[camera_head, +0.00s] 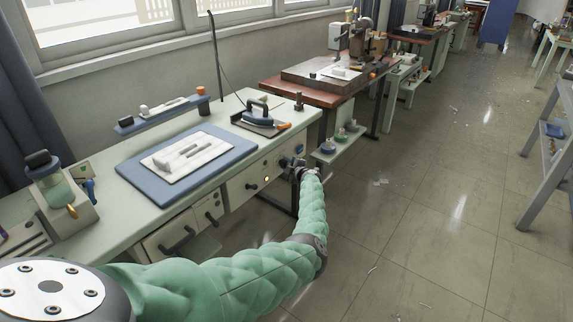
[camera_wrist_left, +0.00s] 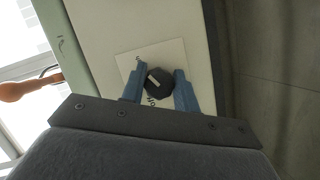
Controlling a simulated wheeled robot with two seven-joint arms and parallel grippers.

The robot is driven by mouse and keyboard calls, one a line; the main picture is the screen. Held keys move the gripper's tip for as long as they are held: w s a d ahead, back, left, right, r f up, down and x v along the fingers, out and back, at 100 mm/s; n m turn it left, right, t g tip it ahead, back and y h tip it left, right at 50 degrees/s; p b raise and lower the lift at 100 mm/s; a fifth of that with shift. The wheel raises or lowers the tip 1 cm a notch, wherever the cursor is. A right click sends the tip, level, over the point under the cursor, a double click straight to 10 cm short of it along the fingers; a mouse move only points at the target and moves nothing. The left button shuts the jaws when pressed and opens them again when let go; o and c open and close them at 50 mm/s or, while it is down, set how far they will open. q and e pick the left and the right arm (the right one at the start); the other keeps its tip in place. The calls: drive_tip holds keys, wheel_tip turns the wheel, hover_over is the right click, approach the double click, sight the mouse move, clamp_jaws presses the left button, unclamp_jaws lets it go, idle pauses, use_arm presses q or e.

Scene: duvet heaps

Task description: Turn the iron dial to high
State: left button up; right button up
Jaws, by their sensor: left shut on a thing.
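The iron dial (camera_wrist_left: 159,88), a dark faceted knob with a pale pointer line, sits on a white label plate (camera_wrist_left: 170,53) with partly hidden black lettering. My left gripper (camera_wrist_left: 158,80) has its two blue fingers on either side of the dial and is shut on it. In the head view my left gripper (camera_head: 293,163) is at the right end of the workbench front panel, and the dial there is hidden or too small to make out. The iron (camera_head: 256,110) stands on the benchtop above. My right gripper is not in view.
The green workbench (camera_head: 118,222) carries a blue pressing board (camera_head: 130,170) with white cloth. Drawers with dark handles (camera_head: 257,186) line its front. A wooden table (camera_head: 330,98) stands beyond. The tiled floor (camera_head: 430,220) to the right is mostly clear.

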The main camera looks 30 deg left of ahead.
use_arm(q)
drive_tip(key=shift+d, duration=0.1)
drive_tip(key=o, duration=1)
drive_tip(key=shift+c, duration=0.2)
drive_tip(key=v, duration=0.7)
drive_tip(key=shift+d, duration=0.3)
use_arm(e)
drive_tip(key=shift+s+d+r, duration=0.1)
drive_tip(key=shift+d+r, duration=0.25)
use_arm(q)
drive_tip(key=shift+s, duration=0.1)
